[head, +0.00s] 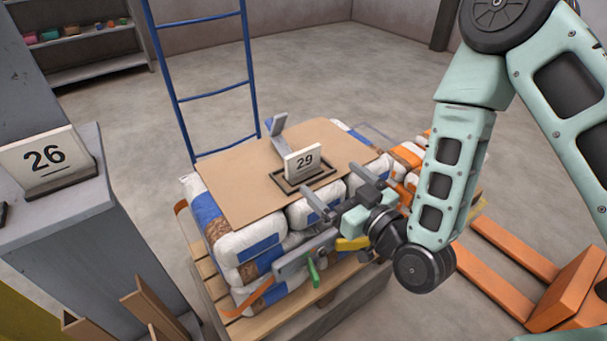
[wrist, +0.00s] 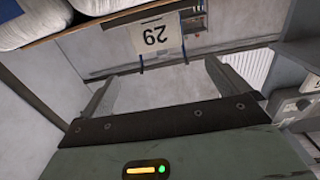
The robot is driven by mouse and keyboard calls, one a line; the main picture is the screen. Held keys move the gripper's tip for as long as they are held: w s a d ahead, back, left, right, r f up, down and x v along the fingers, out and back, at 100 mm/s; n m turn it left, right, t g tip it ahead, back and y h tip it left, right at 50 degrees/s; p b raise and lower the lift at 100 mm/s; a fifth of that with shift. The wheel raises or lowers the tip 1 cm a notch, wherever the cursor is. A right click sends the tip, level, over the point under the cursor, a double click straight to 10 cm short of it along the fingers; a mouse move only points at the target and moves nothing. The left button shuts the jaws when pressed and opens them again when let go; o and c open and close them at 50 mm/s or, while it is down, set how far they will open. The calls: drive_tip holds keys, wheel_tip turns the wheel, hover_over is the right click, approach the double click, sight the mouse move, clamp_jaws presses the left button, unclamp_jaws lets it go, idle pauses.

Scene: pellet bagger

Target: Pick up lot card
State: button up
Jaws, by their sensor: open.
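A white card reading 29 (head: 304,160) stands tilted in a dark holder (head: 312,181) on a brown cardboard sheet (head: 240,187) over stacked bags. In the wrist view the 29 card (wrist: 157,36) shows upside down, ahead of and between my fingers. My gripper (head: 331,181) is open and empty, just to the near right of the card and apart from it. A second white card reading 26 (head: 44,157) stands in a holder on a grey cabinet at the left. Neither picture names which is the lot card.
The bags (head: 246,239) sit on a wooden pallet (head: 338,309). A blue ladder-like frame (head: 211,90) rises behind them, and a grey bracket (head: 279,126) stands behind the card. An orange pallet jack (head: 560,290) is at the right. Shelves (head: 85,45) stand far left. Floor behind is clear.

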sight(305, 159)
drive_tip(key=b+x, duration=0.5)
drive_tip(key=x, duration=0.1)
drive_tip(key=shift+w+a, duration=0.15)
drive_tip(key=shift+a, duration=0.1)
drive_tip(key=shift+w+a+f, duration=0.25)
drive_tip(key=shift+w+a, duration=0.15)
drive_tip(key=shift+w, duration=0.4)
drive_tip(key=shift+w+a+f, duration=0.25)
drive_tip(key=shift+w+a, duration=0.15)
drive_tip(key=shift+w, duration=0.35)
drive_tip(key=shift+w+a+f, duration=0.25)
drive_tip(key=shift+w+a, duration=0.2)
drive_tip(key=shift+w, duration=0.35)
drive_tip(key=c, duration=0.9)
